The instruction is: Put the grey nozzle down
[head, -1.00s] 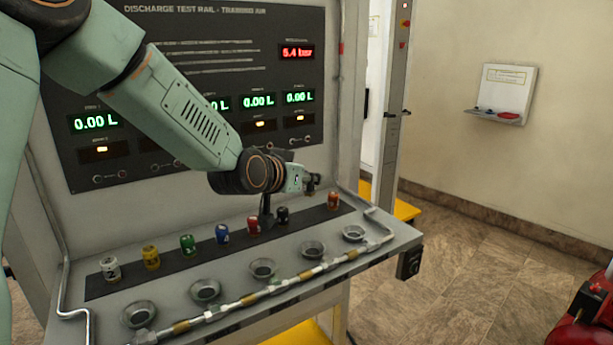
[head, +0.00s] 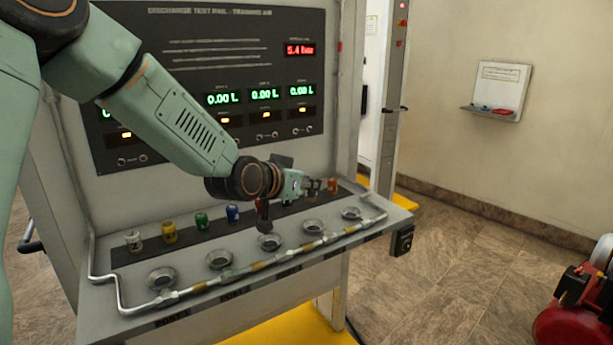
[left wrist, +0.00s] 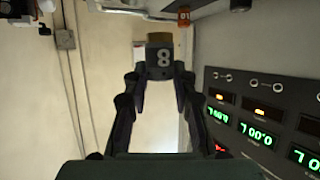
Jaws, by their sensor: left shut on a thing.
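The grey nozzle (left wrist: 160,58), dark grey with a white 8 on it, sits between the fingertips of my left gripper (left wrist: 160,78) in the left wrist view. The fingers are shut on it. In the head view my left gripper (head: 310,187) is above the sloping shelf (head: 215,288) of the test rail, at the right part of the nozzle row, just left of the orange nozzle (head: 333,185). The nozzle in the jaws is small and hard to make out there. Whether it touches the shelf cannot be told. My right gripper is not in view.
White (head: 133,240), yellow (head: 169,232), green (head: 201,222) and blue (head: 232,214) nozzles stand on the dark strip. My arm hides part of the strip. Several metal cups (head: 219,259) and a pipe (head: 255,268) run along the front. The display panel (head: 250,50) rises behind.

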